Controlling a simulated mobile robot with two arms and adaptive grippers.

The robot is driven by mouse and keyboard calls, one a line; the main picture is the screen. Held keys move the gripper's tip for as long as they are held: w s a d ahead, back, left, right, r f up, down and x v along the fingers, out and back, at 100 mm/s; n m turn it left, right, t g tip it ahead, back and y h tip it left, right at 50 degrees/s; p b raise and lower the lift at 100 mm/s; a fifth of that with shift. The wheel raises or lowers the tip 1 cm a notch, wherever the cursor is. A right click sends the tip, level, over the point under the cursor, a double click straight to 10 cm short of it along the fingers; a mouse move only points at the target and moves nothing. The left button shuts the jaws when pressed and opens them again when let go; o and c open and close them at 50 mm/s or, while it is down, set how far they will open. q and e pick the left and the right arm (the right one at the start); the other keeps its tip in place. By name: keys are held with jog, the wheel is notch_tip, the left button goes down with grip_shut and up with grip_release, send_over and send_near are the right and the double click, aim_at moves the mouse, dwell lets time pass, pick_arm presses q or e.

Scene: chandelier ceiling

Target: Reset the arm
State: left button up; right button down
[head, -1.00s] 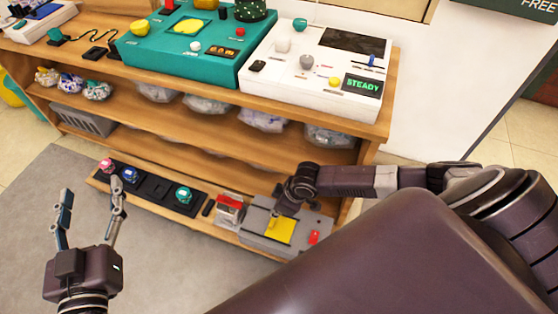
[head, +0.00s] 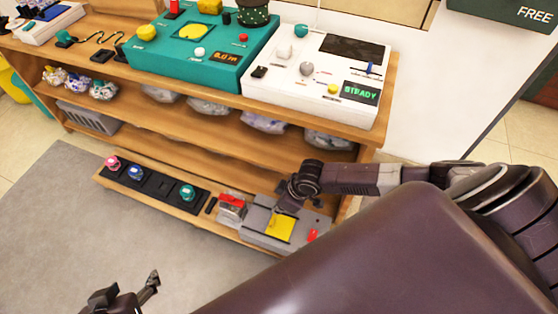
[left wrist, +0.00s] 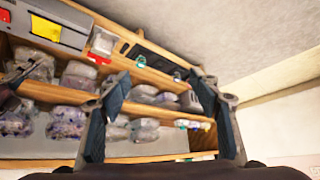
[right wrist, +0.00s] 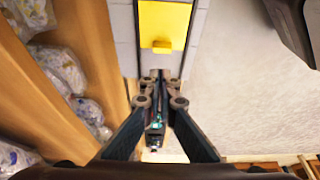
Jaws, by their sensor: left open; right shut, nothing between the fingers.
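My left gripper (head: 128,291) is at the bottom left edge of the head view, partly cut off, over the grey floor mat. In the left wrist view its two fingers (left wrist: 160,88) stand wide apart with nothing between them. My right arm reaches in from the right, and my right gripper (head: 277,211) is at a grey device with a yellow panel (head: 281,228) on the low shelf. In the right wrist view the right fingers (right wrist: 160,85) come together just below the yellow panel (right wrist: 163,25). I cannot tell whether they touch the device.
A wooden shelf unit (head: 180,84) carries a teal console (head: 205,50) and a white console (head: 300,85) reading STEADY. Bagged items (head: 264,122) and a grey crate (head: 88,117) sit below. A black button strip (head: 160,187) is on the low shelf. The mat (head: 60,220) is clear.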

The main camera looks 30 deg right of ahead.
pick_arm(q)
jog(key=shift+g+y, duration=0.3)
jog(key=shift+g, duration=0.6)
jog(key=shift+s+a+f, duration=0.2)
jog(key=shift+s+f, duration=0.05)
jog(key=shift+s, duration=0.35)
jog(key=shift+s+a+f, duration=0.15)
jog(key=shift+s+f, duration=0.1)
jog(key=shift+s, duration=0.35)
jog(key=shift+s+a+f, duration=0.2)
jog(key=shift+s+f, duration=0.05)
jog(key=shift+s, duration=0.35)
pick_arm(e)
jog(key=shift+s+r, duration=0.1)
jog(key=shift+r, duration=0.15)
